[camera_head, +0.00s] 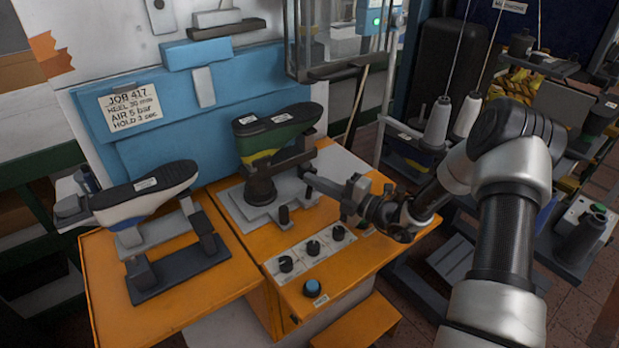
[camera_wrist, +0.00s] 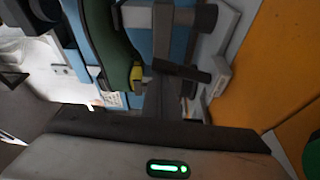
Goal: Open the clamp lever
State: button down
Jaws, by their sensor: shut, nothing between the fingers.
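The clamp (camera_head: 262,188) is a dark post on a grey plate and carries a green, yellow and black shoe last (camera_head: 277,132). In the wrist view the last (camera_wrist: 103,40) stands at upper left. A dark bar (camera_wrist: 182,71), which looks like the clamp lever, lies in front of the grey clamp parts. My gripper (camera_head: 312,180) is shut and empty, reaching from the right toward the clamp. Its fingers (camera_wrist: 170,108) point up toward the bar in the wrist view. I cannot tell whether they touch it.
A second last (camera_head: 150,190) sits on a stand at left. Several black knobs (camera_head: 312,247) and a blue knob (camera_head: 312,288) are at the front of the orange bench (camera_head: 200,300). A blue panel with a job sign (camera_head: 130,107) stands behind. Thread cones (camera_head: 438,122) are at right.

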jog(key=shift+w+d+f+p, duration=0.25)
jog(key=shift+w+d+p, duration=0.35)
jog(key=shift+d, duration=0.35)
jog(key=shift+w+d+f, duration=0.1)
jog(key=shift+d, duration=0.1)
